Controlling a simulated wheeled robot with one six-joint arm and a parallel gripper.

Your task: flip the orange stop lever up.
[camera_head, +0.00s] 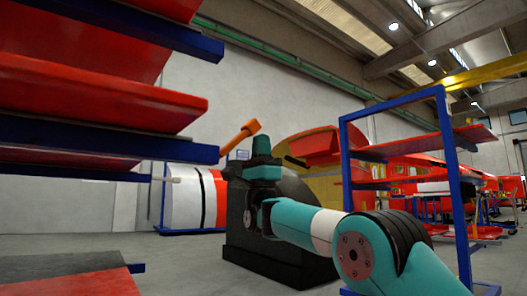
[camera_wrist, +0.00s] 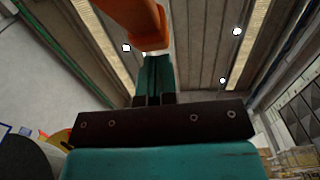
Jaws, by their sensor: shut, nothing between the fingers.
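The orange stop lever (camera_head: 239,138) slants up and to the right in the head view, with its thicker end at the top. My gripper (camera_head: 261,145) points up just right of the lever and a little below its top end. In the wrist view the lever (camera_wrist: 138,22) comes in from the top edge, and its end lies at the tips of my gripper (camera_wrist: 154,58). The teal fingers are together with nothing between them. I cannot tell whether they touch the lever.
A black rounded machine body (camera_head: 270,245) stands below and behind my arm. A red and blue shelf rack (camera_head: 100,105) fills the left side. A blue frame rack (camera_head: 455,190) with red panels stands at the right.

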